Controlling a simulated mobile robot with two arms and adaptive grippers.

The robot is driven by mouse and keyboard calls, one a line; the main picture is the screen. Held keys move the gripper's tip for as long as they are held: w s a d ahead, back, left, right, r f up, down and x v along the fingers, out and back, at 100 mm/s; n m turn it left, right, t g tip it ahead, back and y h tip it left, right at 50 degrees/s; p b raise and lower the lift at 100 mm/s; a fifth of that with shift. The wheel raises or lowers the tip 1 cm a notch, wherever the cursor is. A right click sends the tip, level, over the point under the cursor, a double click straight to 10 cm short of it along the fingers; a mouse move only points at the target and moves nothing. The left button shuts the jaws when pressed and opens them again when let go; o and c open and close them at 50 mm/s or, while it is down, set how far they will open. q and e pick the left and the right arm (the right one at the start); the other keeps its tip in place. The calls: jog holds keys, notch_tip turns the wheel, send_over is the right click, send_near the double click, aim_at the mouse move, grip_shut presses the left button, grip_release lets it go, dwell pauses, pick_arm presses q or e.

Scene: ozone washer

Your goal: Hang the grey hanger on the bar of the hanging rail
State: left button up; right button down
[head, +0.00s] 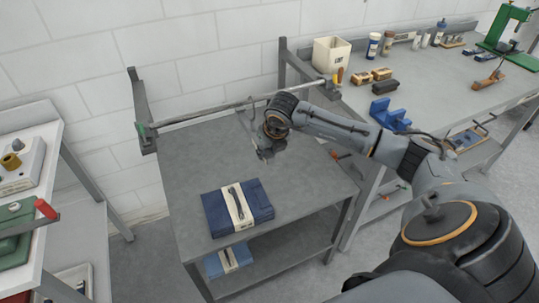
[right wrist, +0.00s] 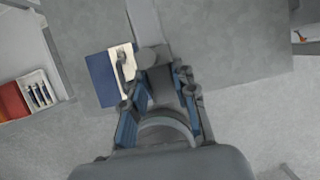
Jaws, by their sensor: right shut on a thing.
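The hanging rail's bar (head: 205,114) is a thin grey rod running across the back of the grey table, between uprights at left and right. My right gripper (head: 264,150) is in front of the bar, right of its middle, above the table. It is shut on the grey hanger (head: 245,122), of which only a thin part shows beside the gripper, close to the bar. In the right wrist view a grey part of the hanger (right wrist: 158,86) sits between the blue-padded fingers (right wrist: 160,108). I cannot tell whether the hanger touches the bar. My left gripper is out of view.
A folded blue bundle with a pale band (head: 237,206) lies on the table (head: 190,165); another (head: 228,260) is on the lower shelf. A workbench (head: 440,85) with a white bin (head: 331,54) and tools stands right. A shelf unit (head: 75,170) stands left.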

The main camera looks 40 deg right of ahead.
jog(key=shift+w+d, duration=0.15)
jog(key=shift+w, duration=0.75)
jog(key=shift+w+d, duration=0.15)
jog(key=shift+w, duration=0.7)
jog(key=shift+w+d+b, duration=0.25)
jog(key=shift+w+b, duration=0.2)
jog(key=shift+w, duration=0.45)
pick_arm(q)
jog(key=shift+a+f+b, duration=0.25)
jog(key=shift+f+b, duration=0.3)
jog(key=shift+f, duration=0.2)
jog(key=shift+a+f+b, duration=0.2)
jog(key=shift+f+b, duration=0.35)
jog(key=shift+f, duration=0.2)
pick_arm(e)
jog(key=shift+f, duration=1.4)
jog(key=shift+s, duration=0.1)
jog(key=c, duration=1)
grip_release()
